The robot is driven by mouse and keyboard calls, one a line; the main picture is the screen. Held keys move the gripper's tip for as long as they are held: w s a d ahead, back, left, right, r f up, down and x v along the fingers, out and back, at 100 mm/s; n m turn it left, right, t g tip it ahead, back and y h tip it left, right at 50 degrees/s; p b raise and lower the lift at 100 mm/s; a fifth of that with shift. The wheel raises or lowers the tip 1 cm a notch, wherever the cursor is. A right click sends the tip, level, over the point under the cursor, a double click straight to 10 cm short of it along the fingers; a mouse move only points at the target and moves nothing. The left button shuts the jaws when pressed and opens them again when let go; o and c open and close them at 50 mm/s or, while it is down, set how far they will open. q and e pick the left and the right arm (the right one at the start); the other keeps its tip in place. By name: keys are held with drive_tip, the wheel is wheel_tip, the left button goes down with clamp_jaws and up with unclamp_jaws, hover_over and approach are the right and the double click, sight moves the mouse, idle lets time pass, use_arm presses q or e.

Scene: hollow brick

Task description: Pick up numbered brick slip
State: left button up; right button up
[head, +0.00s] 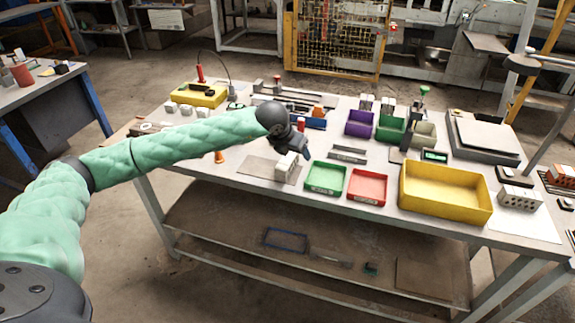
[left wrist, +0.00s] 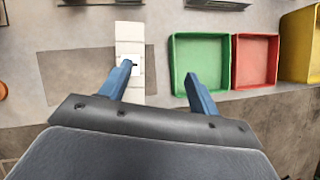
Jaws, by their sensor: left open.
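A white block (head: 287,165), seemingly a numbered brick slip or a row of them, stands on a grey mat near the table's front edge. In the left wrist view it shows as a pale strip (left wrist: 130,42) with a small dark mark; I cannot read a number. My left gripper (head: 300,152) is open and empty, just above and beside it. In the left wrist view the gripper (left wrist: 159,70) has its left finger over the strip and its right finger over the table by the green tray. My right gripper is not in view.
The green tray (head: 326,192) and red tray (head: 367,201) stand close right of the mat (head: 247,168), with a large yellow bin (head: 444,206) beyond. Purple (head: 360,134) and green bins stand behind. More small white blocks (head: 186,110) lie near the yellow case (head: 216,101).

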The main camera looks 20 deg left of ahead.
sight(287, 159)
use_arm(q)
drive_tip(key=s+a+n+y, duration=0.1)
drive_tip(key=a+f+g, duration=0.1)
drive_tip(key=a, duration=0.1)
drive_tip(key=shift+s+n+y, duration=0.4)
drive_tip(key=p+x, duration=0.1)
drive_tip(key=x, duration=0.1)
drive_tip(key=shift+w+f, duration=0.25)
drive_tip(key=shift+f, duration=0.1)
drive_tip(key=w+f+p, duration=0.3)
drive_tip(key=shift+a+f, duration=0.15)
drive_tip(key=shift+w+f, duration=0.15)
drive_tip(key=shift+f, duration=0.3)
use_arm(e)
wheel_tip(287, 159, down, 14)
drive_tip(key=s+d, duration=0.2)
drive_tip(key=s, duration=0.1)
use_arm(q)
drive_tip(key=shift+f+b, duration=0.15)
drive_tip(key=shift+b, duration=0.25)
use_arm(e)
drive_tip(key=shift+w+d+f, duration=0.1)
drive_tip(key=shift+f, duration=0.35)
use_arm(q)
drive_tip(key=c, duration=1.2)
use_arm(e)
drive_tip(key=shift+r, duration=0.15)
